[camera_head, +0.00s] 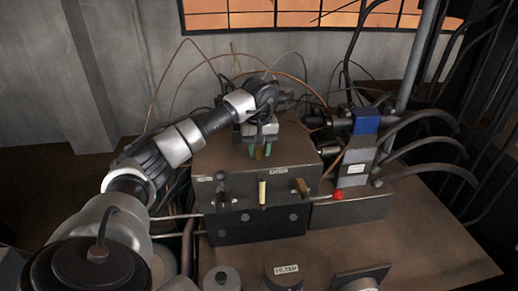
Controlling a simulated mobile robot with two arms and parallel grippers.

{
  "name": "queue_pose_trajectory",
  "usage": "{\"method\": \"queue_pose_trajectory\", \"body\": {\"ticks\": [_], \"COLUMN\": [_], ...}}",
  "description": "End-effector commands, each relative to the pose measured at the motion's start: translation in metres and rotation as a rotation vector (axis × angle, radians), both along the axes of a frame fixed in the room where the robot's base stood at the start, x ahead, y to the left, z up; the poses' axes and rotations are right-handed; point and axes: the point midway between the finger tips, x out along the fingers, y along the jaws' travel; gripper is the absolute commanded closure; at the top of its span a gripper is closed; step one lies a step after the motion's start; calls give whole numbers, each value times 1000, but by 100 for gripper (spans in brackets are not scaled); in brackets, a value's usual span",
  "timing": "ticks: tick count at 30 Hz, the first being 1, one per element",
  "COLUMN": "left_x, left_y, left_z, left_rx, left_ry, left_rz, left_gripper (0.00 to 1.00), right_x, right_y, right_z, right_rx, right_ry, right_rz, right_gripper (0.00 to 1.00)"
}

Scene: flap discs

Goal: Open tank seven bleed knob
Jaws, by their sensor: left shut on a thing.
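My left arm comes in from the left and reaches over a grey metal box (225,172). My left gripper (259,150) points down at the top of this box. Its greenish fingertips are closed on a small yellowish knob (259,154), which is mostly hidden between them. I cannot read a tank number at the knob. The box front carries small labels, a dark lever (222,187) at the left, a pale upright handle (262,192) in the middle and a brass piece (302,187) at the right. My right gripper does not show.
A red ball-ended lever (337,195) sticks out right of the box. A blue-topped unit (366,121) stands behind it with hoses. A cylinder labelled filter (284,276) stands at the front. The brown bench top (420,240) is clear at the right.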

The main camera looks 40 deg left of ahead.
Motion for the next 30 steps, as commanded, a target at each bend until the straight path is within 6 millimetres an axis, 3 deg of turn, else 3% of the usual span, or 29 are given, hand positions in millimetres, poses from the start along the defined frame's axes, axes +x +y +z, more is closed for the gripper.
{"method": "queue_pose_trajectory", "body": {"ticks": [30], "left_x": [0], "left_y": [1], "left_z": [2], "left_rx": [0], "left_ry": [-4], "left_rz": [940], "left_gripper": [90], "right_x": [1], "right_y": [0], "right_z": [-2], "right_rx": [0], "right_ry": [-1], "right_rz": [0], "right_gripper": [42]}}
